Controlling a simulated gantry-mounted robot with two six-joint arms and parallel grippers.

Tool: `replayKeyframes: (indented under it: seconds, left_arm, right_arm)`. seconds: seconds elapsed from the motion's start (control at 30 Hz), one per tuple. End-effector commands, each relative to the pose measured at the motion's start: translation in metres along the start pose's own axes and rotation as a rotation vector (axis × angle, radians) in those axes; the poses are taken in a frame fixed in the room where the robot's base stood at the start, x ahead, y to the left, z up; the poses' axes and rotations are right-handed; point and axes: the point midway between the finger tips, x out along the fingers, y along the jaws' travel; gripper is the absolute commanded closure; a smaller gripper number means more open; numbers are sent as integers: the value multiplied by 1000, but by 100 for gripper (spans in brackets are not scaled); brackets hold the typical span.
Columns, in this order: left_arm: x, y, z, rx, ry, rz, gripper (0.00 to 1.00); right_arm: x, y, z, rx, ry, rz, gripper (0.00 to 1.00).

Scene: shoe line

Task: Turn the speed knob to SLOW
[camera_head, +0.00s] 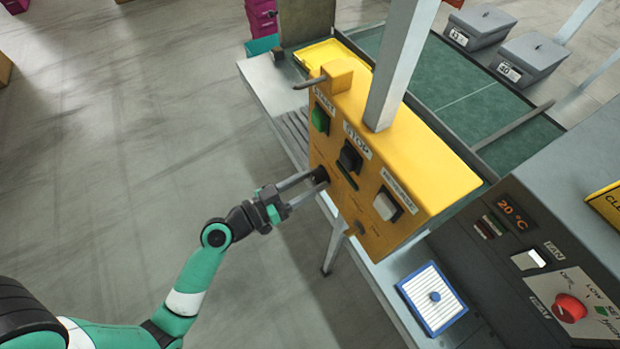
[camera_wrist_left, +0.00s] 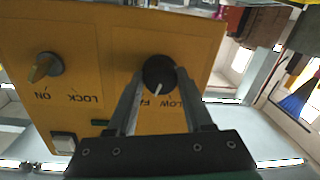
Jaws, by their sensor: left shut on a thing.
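The black speed knob (camera_wrist_left: 158,72) sits on the yellow control box (camera_wrist_left: 95,30). A white pointer line on it points down and slightly left in the left wrist view, toward partly hidden lettering. I can make out "LOW" and an "F"; the fingers cover the rest. My left gripper (camera_wrist_left: 160,88) is shut on the knob, one finger on each side. In the head view the knob (camera_head: 321,174) is on the box's face, with my left gripper (camera_head: 317,180) reaching it from the left. My right gripper is not in view.
The box also carries a green START button (camera_head: 320,118), a black STOP button (camera_head: 350,158), a white switch (camera_head: 386,205) and a LOCK/ON selector (camera_wrist_left: 45,67). A blue-framed filter (camera_head: 404,290) lies at lower right. Open floor is at left.

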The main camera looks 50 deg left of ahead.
Motion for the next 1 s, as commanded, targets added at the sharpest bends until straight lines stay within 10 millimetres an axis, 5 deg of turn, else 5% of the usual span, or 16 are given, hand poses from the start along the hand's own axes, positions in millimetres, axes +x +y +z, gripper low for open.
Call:
replayKeyframes:
  seconds: [1.0]
  left_arm:
    - [0,0,-3,-829,-60,6,100]
  right_arm:
    - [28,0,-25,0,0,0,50]
